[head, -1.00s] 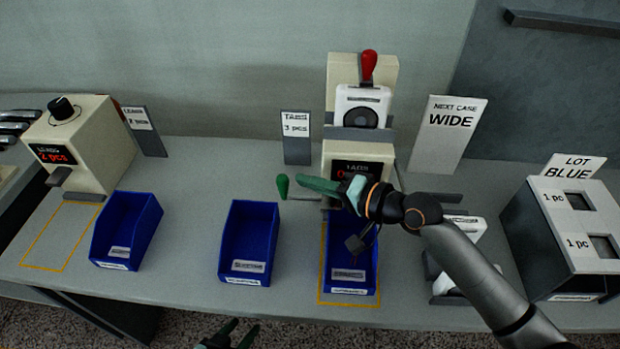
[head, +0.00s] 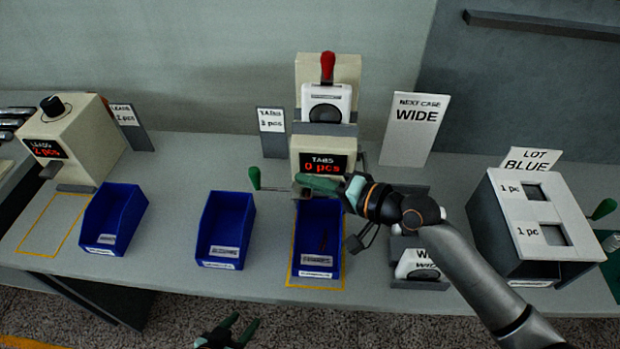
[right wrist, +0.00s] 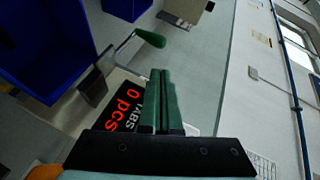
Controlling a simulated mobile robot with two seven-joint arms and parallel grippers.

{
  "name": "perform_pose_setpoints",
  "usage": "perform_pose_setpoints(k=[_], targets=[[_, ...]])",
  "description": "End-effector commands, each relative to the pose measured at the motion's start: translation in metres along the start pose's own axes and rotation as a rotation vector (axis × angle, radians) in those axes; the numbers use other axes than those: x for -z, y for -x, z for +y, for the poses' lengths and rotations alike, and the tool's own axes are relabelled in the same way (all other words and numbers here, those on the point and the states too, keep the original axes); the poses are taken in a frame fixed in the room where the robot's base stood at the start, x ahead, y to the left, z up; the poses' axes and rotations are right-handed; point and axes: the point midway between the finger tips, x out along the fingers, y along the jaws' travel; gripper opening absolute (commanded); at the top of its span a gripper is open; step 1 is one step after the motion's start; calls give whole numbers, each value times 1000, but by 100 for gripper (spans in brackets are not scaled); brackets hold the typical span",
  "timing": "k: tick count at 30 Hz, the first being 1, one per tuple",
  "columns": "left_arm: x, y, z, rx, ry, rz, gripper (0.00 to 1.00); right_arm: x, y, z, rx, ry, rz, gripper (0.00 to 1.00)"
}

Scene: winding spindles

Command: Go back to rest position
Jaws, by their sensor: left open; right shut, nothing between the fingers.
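My right gripper (head: 300,181) is shut and empty. It is in front of the lower part of the cream tabs machine (head: 345,142), above the blue bin (head: 308,222) in the yellow outline. The machine's display reads "TABS 0 pcs"; it also shows in the right wrist view (right wrist: 122,100), partly behind the fingers. The machine's green crank handle (head: 255,178) is just left of the fingertips; contact with the crank arm cannot be told. In the right wrist view the closed green fingers (right wrist: 161,73) hold nothing. My left gripper (head: 240,328) is open and empty, low in front of the table edge.
Two more blue bins (head: 226,228) (head: 113,217) stand left on the table (head: 170,225). The leads machine (head: 75,140) is at far left. A "WIDE" sign (head: 415,125), a white case (head: 418,262) and a grey-white lot box (head: 530,225) stand right. My right forearm passes over the table there.

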Motion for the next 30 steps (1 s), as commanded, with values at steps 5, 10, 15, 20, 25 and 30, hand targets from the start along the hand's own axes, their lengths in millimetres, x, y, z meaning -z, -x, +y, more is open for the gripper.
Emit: perform_pose_setpoints(k=[5,10,15,20,25,30], targets=[[0,0,0,0,0,0,50,0,0,0,1,0,0,0],[0,0,0,1,0,0,50,0,0,0,0,0,0,0],[0,0,-1,1,0,0,50,-1,0,0,0,1,-1,0],[0,0,-1,1,0,1,50,-19,6,9,-34,58,-19,0],[0,0,-1,1,0,1,50,-60,35,42,-175,242,-53,0],[0,0,-1,1,0,0,50,-89,92,93,-424,421,-89,0]])
